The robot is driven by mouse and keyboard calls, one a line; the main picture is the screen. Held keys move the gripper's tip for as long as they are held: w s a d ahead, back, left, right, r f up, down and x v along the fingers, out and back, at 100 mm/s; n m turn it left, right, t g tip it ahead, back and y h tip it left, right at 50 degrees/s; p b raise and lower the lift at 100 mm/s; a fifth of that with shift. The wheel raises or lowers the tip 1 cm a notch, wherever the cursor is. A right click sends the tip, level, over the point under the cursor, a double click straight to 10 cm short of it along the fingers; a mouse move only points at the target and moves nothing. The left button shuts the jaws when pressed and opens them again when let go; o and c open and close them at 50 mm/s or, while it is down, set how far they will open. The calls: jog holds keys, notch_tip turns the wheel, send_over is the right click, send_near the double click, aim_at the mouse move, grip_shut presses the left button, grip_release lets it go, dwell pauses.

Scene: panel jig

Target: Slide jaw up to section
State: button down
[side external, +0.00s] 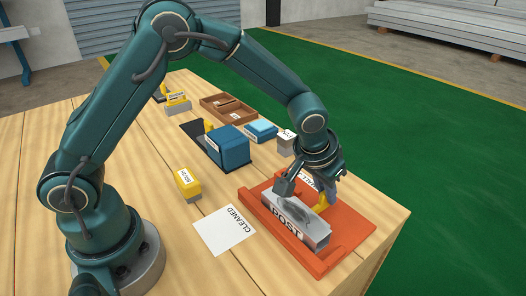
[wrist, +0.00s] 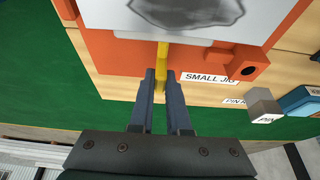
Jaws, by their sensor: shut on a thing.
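The grey section (side external: 308,233), a block marked POST with a dark grey patch on top, lies in the orange small jig (side external: 352,222). In the wrist view the section (wrist: 270,12) fills the top, with the jig (wrist: 112,52) beneath. My gripper (wrist: 160,76) is shut on the yellow jaw (wrist: 162,56), a narrow upright piece. The jaw (side external: 321,203) stands on the section's far side in the side view. In the wrist view its upper end meets the section's edge; I cannot tell whether they touch. My fingers partly hide the jaw.
A sheet marked CLEANED (side external: 225,231) lies left of the jig. A yellow block (side external: 187,184), a blue box (side external: 229,146), a light blue block (side external: 261,130) and a brown tray (side external: 226,106) stand further back. A grey block (wrist: 263,104) marked PIN sits near the jig.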

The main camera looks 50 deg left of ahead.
aim_at(324, 193)
jog(key=shift+s+d, duration=0.1)
jog(key=shift+s, duration=0.25)
jog(key=c, duration=0.9)
grip_release()
jog(key=shift+v, duration=2.6)
